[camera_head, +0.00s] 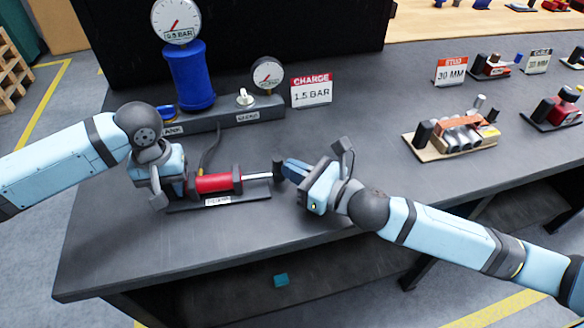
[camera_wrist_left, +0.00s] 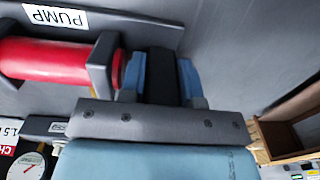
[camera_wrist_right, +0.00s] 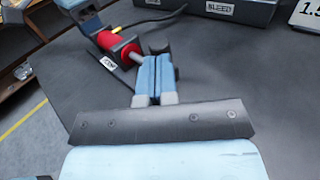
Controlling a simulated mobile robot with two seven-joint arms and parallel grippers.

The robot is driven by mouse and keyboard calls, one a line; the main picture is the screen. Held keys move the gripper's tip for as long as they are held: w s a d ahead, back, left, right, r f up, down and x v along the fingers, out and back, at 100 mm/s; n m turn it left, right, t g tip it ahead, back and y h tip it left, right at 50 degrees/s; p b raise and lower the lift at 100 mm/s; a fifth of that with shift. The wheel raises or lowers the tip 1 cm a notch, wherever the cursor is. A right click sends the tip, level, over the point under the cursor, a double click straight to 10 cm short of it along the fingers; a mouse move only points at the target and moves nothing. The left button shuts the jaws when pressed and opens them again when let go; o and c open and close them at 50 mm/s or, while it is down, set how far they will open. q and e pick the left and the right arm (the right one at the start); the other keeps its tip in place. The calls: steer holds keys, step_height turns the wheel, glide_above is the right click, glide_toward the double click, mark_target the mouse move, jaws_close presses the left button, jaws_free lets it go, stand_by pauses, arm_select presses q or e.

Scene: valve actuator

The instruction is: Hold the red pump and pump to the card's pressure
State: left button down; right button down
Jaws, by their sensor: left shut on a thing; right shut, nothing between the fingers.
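The red pump (camera_head: 218,182) lies on its dark base near the table's front left, its shiny rod (camera_head: 257,177) drawn out to the right with a dark end handle (camera_head: 277,173). My left gripper (camera_wrist_left: 161,72) is shut on a dark block at the pump's left end, beside the red barrel (camera_wrist_left: 45,60). My right gripper (camera_head: 288,171) is shut and empty, its fingertips right at the rod's end handle; whether they touch cannot be told. The card (camera_head: 312,91) reads "CHARGE 1.5 BAR". A large gauge (camera_head: 176,20) tops the blue tank (camera_head: 189,77).
A smaller gauge (camera_head: 267,73) and a bleed knob (camera_head: 245,98) sit on the grey manifold (camera_head: 226,116) behind the pump. A hose (camera_head: 211,150) runs to the pump. Other fixtures, including a wooden-based block (camera_head: 425,157), stand to the right. The table's front middle is clear.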

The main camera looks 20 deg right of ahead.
steer(key=shift+w+a, duration=0.15)
steer(key=shift+w, duration=0.05)
steer(key=a, duration=0.5)
steer(key=shift+w+a, duration=0.15)
steer(key=shift+a, duration=0.2)
steer(key=v, duration=1.4)
steer(key=shift+d, duration=0.15)
steer(key=c, duration=1.8)
jaws_free()
